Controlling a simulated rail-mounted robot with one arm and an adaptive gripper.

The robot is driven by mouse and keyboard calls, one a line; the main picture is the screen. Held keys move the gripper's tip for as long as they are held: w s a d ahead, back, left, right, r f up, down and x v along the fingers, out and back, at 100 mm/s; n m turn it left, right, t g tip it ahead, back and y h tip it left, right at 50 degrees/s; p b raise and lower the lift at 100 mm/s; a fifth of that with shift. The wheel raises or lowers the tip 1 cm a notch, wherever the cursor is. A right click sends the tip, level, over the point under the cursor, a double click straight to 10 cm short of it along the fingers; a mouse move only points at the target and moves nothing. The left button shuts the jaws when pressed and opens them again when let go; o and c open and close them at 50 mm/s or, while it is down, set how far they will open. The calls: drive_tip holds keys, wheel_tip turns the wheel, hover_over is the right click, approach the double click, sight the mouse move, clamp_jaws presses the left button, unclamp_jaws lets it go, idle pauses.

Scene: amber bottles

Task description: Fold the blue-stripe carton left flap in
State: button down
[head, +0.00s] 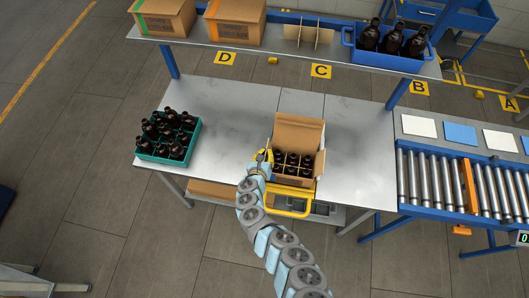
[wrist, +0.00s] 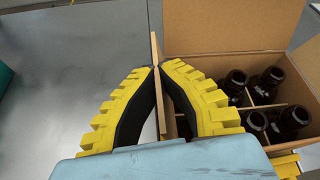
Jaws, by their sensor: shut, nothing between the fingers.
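The open cardboard carton (head: 300,131) stands on the metal table with dark bottles in its divided cells; I see no blue stripe on it. Its back flap stands up. In the wrist view, the left flap (wrist: 155,43) shows nearly edge-on, roughly upright along the carton's left side. The bottles (wrist: 273,78) and cardboard dividers (wrist: 265,105) lie to its right. My gripper (head: 263,154) is at the carton's left edge. In the wrist view, its yellow fingers (wrist: 160,67) are closed at the tips, right by the flap; exact contact is unclear.
A teal crate of bottles (head: 143,147) stands at the left of the table (head: 228,100). A yellow frame (head: 291,211) is at the carton's front. A raised shelf (head: 340,62) behind holds cartons and a blue bottle crate (head: 348,37). A roller conveyor (head: 480,178) is at right.

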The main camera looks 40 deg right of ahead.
drive_tip(key=shift+s+d+f+m+t+y+b, duration=0.1)
drive_tip(key=shift+s+d+m+t+y+b, duration=0.15)
drive_tip(key=shift+m+b, duration=0.3)
drive_tip(key=shift+s+d+f+m+t+y+b, duration=0.1)
drive_tip(key=shift+s+m+t+y+b, duration=0.25)
drive_tip(key=shift+m, duration=0.2)
drive_tip(key=m+t+b, duration=0.1)
drive_tip(key=b, duration=0.2)
drive_tip(key=s+d+m+t+b, duration=0.1)
drive_tip(key=m+b, duration=0.1)
drive_tip(key=b, duration=0.2)
drive_tip(key=s+f+m+t+y+b, duration=0.1)
drive_tip(key=m+b, duration=0.1)
drive_tip(key=b, duration=0.1)
drive_tip(key=shift+d+b, duration=0.2)
drive_tip(key=shift+b, duration=0.15)
drive_tip(key=shift+m+t+b, duration=0.3)
drive_tip(key=shift+b, duration=0.2)
drive_tip(key=shift+r, duration=0.15)
drive_tip(key=c, duration=1.3)
unclamp_jaws()
drive_tip(key=shift+o, duration=0.2)
